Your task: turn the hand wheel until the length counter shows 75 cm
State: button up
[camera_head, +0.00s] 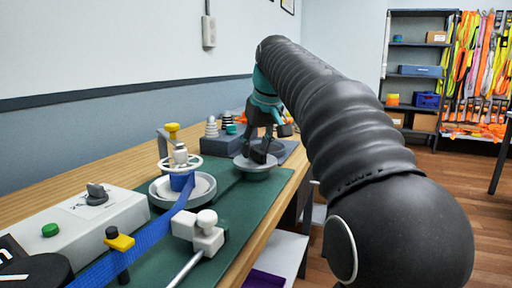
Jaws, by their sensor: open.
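A white spoked ring (196,161), which looks like the hand wheel, sits above a round grey dish (206,190) on the bench. The blue strap (146,234) runs from beneath it toward the lower left. My gripper (262,155) is beyond and to the right of the wheel, apart from it, pointing down over a round grey disc (256,171). It is open, and nothing shows held in it. Whether it touches the disc I cannot tell. No readable length counter shows; a white box with a grey knob (96,192) and green button stands at the left.
A yellow-topped post (119,243) and a white clamp block with a metal rod (199,231) stand near the strap. A grey block with stacked cones (211,128) is at the back. The green mat (245,205) is clear at right. Shelves (416,75) stand far off.

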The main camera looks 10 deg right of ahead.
grip_shut()
jog(key=shift+m+p, duration=0.3)
jog(key=shift+a+r+m+h+p, duration=0.1)
jog(key=shift+m+h+p, duration=0.3)
jog(key=shift+m, duration=0.2)
jog(key=shift+m+h+p, duration=0.45)
jog(key=shift+m+h, duration=0.05)
jog(key=shift+m, duration=0.7)
jog(key=m+h, duration=0.1)
jog(key=m, duration=0.2)
jog(key=m+h, duration=0.1)
jog(key=m, duration=0.2)
jog(key=shift+w+a+g, duration=0.1)
jog(key=shift+a+g, duration=0.05)
jog(key=shift+g, duration=0.25)
jog(key=m+g+h, duration=0.1)
jog(key=m, duration=0.2)
jog(key=m+g, duration=0.1)
jog(key=m, duration=0.2)
jog(key=shift+w+a+m+h, duration=0.1)
jog(key=shift+m+h, duration=0.3)
jog(key=m+g, duration=0.2)
jog(key=m, duration=0.3)
jog(key=shift+w, duration=0.1)
